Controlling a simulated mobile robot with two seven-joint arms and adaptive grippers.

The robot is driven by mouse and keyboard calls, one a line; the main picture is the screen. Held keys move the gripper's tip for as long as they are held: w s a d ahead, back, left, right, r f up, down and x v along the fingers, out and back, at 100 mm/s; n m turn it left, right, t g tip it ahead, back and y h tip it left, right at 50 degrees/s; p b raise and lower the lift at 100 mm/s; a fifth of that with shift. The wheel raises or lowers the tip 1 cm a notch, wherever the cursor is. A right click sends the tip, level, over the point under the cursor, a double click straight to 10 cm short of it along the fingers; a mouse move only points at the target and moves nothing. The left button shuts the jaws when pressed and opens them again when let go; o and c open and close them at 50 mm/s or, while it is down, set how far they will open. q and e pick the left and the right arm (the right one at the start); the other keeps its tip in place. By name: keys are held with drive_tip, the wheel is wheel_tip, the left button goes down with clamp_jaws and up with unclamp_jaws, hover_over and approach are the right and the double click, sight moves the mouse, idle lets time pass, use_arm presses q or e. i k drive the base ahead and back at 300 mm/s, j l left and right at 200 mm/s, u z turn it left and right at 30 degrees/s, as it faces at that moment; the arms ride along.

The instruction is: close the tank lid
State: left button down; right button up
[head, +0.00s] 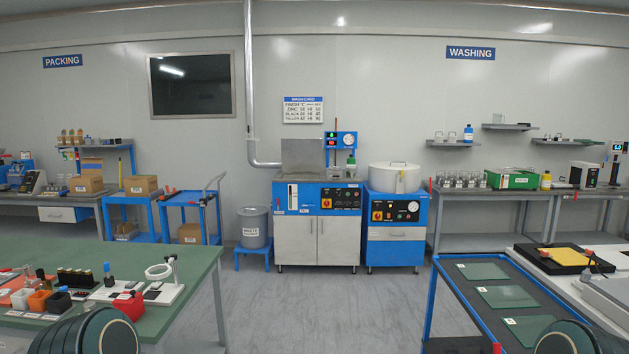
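The washing tank (318,222) is a blue and grey floor cabinet at the far wall, in the middle of the head view. A grey metal panel, which looks like its lid (302,154), stands upright at the back left of its top, so the lid appears open. The inside of the tank is hidden at this distance. Neither of my grippers is in view. Only dark rounded parts, likely of my own arms, show at the bottom left and bottom right, far from the tank.
A blue machine with a white drum (395,179) stands right of the tank. A grey bin (253,228) on a blue stand is to its left. A green table (185,275) at left and a blue-edged table (434,310) at right flank a clear grey floor (310,310).

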sight(297, 155)
drive_tip(key=i, duration=2.7)
drive_tip(key=i+z, duration=0.1)
drive_tip(key=i, duration=1.25)
drive_tip(key=i+j, duration=0.1)
drive_tip(key=i, duration=1.2)
drive_tip(key=i+j, duration=0.1)
drive_tip(key=i, duration=1.25)
